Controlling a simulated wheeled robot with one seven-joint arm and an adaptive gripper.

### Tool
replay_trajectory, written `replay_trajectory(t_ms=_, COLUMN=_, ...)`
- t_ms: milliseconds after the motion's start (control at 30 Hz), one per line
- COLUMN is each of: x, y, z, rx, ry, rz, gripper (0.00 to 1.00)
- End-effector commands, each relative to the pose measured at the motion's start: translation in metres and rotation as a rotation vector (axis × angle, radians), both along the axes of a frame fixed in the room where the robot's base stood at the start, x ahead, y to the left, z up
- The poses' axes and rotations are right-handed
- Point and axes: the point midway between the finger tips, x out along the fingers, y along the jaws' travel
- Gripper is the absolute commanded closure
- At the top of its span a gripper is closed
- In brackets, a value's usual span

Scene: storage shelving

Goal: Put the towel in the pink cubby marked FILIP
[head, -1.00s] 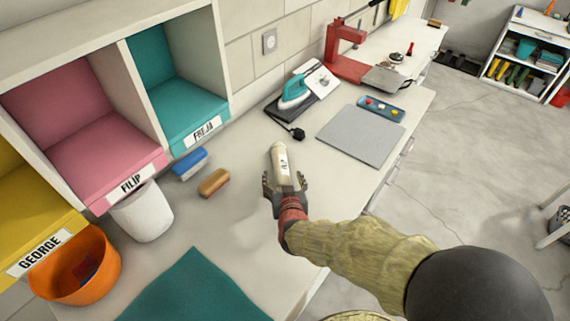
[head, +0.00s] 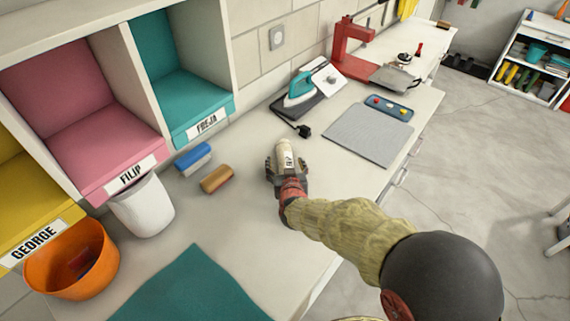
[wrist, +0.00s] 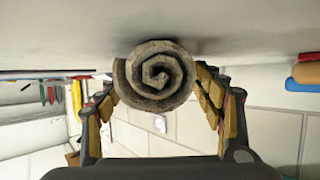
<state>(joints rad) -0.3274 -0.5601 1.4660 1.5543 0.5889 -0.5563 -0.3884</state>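The towel (head: 285,155) is a cream roll with a dark-lettered label, lying on the counter. Its spiral end (wrist: 156,76) faces my wrist camera. My gripper (head: 286,168) is low over the counter, its fingers spread on either side of the towel's near part. In the wrist view the fingers (wrist: 158,98) flank the roll; whether they touch it is hard to tell. The pink cubby (head: 100,148) is at the left, open and empty where visible, with a FILIP label (head: 131,174) on its front edge.
A teal cubby (head: 190,105) marked FREJA and a yellow one (head: 32,205) marked GEORGE flank it. A white bin (head: 145,208), orange bucket (head: 72,262), blue brush (head: 193,156) and brown brush (head: 216,179) stand below. An iron (head: 300,88) and grey mat (head: 368,135) are beyond.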

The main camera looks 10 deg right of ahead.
Motion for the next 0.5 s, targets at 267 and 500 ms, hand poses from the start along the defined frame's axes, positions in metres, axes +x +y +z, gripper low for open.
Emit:
replay_trajectory(t_ms=267, x=-0.0001, y=0.0000, z=0.0002, rx=0.000, ry=0.000, rz=0.000, gripper=0.49)
replay_trajectory(t_ms=500, x=-0.0001, y=0.0000, z=0.0002, rx=0.000, ry=0.000, rz=0.000, gripper=0.62)
